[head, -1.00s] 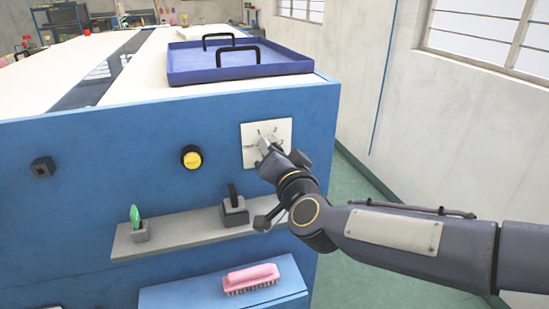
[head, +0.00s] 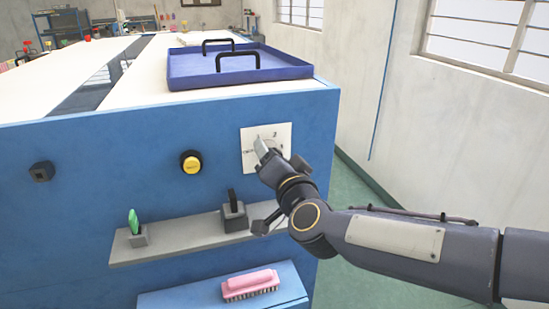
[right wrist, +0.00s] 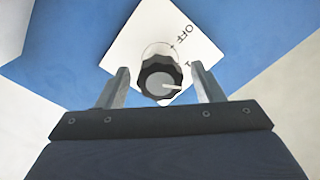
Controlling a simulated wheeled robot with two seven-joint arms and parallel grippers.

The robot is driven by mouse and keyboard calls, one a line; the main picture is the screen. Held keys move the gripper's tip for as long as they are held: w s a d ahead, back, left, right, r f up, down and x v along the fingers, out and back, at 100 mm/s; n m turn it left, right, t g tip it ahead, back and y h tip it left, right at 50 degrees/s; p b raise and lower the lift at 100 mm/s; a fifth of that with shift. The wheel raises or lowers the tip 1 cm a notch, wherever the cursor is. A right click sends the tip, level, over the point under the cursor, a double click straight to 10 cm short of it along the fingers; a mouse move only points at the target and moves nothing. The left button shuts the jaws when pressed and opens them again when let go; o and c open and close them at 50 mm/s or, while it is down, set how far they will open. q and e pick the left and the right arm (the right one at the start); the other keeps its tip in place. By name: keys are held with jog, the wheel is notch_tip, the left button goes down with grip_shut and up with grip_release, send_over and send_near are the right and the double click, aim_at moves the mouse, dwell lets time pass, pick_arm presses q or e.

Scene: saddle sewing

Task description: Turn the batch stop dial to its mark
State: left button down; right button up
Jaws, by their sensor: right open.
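The dial (right wrist: 161,79) is a dark ribbed knob with a white pointer line on its face, directed to the right in the right wrist view. It sits on a white square plate (head: 281,134) on the blue cabinet's end panel. The plate (right wrist: 140,38) carries the word OFF and another mark partly hidden by a finger. My right gripper (head: 264,151) is at the plate and hides the dial in the head view. In the right wrist view my right gripper (right wrist: 161,84) is open, one finger on each side of the dial, with gaps visible. My left gripper is out of view.
A yellow button (head: 191,162) and a small black knob (head: 42,171) are on the same panel. Below, a grey shelf (head: 180,240) holds a green-topped item (head: 134,221) and a black-handled block (head: 234,212). A pink brush (head: 250,284) lies lower. A blue tray (head: 290,73) is on top.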

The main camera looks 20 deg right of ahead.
jog(key=s, duration=0.7)
jog(key=shift+s+p, duration=0.4)
jog(key=shift+d, duration=0.1)
